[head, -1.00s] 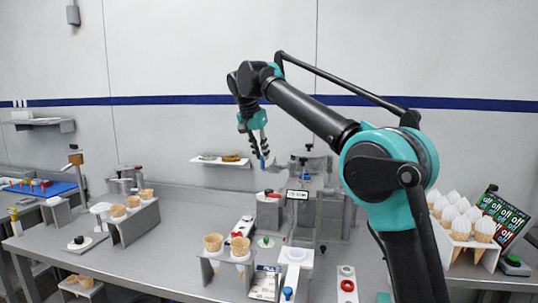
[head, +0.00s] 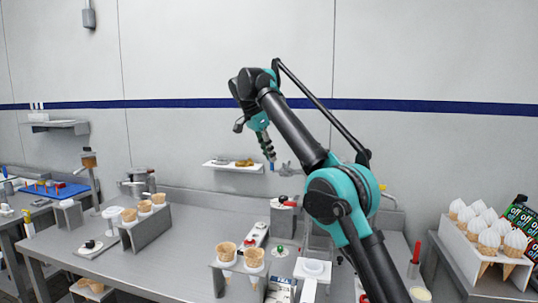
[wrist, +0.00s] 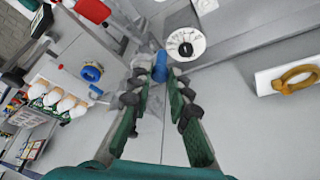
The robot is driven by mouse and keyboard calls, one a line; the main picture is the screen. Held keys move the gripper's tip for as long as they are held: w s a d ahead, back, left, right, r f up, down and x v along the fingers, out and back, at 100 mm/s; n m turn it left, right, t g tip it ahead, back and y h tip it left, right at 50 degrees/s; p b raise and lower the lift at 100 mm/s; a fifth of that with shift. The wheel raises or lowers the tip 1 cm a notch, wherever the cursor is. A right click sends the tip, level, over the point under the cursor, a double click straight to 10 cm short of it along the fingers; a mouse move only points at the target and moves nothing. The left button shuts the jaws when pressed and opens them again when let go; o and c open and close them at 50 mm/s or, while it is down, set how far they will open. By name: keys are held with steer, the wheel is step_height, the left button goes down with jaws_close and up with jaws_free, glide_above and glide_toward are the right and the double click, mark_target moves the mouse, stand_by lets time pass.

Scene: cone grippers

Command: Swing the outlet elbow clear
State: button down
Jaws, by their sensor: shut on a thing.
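My gripper (head: 269,156) is raised in front of the wall, above the back of the bench, with its fingers pointing down. In the wrist view the dark fingertips (wrist: 160,82) are closed on a small blue grip (wrist: 160,63); its blue end shows below the fingers in the head view (head: 271,168). A grey fitting (head: 288,169), possibly the outlet elbow, shows right beside the blue grip. I cannot tell how the two join. The machine behind is mostly hidden by my arm.
A wall shelf (head: 232,166) with small items is left of the gripper. Cone stands (head: 152,225) hold wafer cones on the bench. A rack (head: 470,260) of white-topped cones stands at right. Bare bench lies at centre left.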

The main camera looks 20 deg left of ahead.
steer(key=shift+w, duration=0.15)
steer(key=c, duration=1.4)
jaws_free()
